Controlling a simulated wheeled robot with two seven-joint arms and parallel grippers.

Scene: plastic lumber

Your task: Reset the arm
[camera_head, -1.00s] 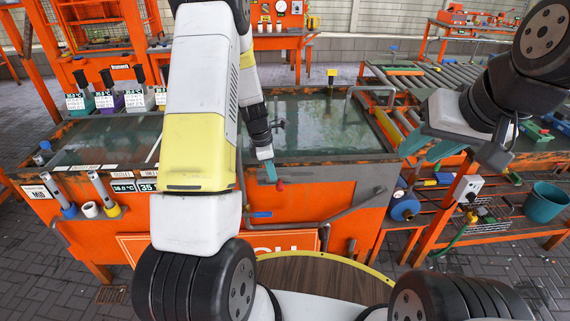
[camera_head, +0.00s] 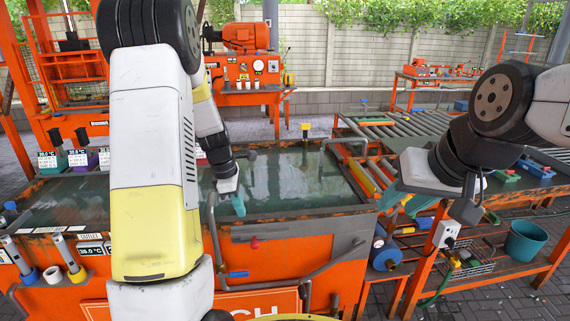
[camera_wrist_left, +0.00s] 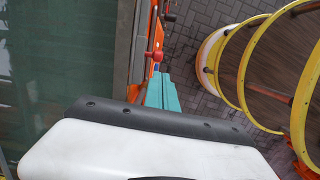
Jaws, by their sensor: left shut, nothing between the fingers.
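My left arm (camera_head: 150,160) reaches down from the top left over the tank. Its gripper (camera_head: 238,206) has teal fingers pressed together with nothing between them. It is above the tank's near rim, left of and above a red knob (camera_head: 255,243). In the left wrist view the shut teal fingers (camera_wrist_left: 162,92) point toward a similar red knob; I cannot tell whether they touch it. My right gripper (camera_head: 403,200) hangs at the right, beside the tank. Its teal fingers are apart, and I see nothing between them.
The orange water tank (camera_head: 320,184) fills the middle, with grey pipes on its front. A roller conveyor (camera_head: 400,128) and a shelf with a teal bucket (camera_head: 524,241) are on the right. In the left wrist view, a round wooden platform with yellow rings (camera_wrist_left: 265,75) is near.

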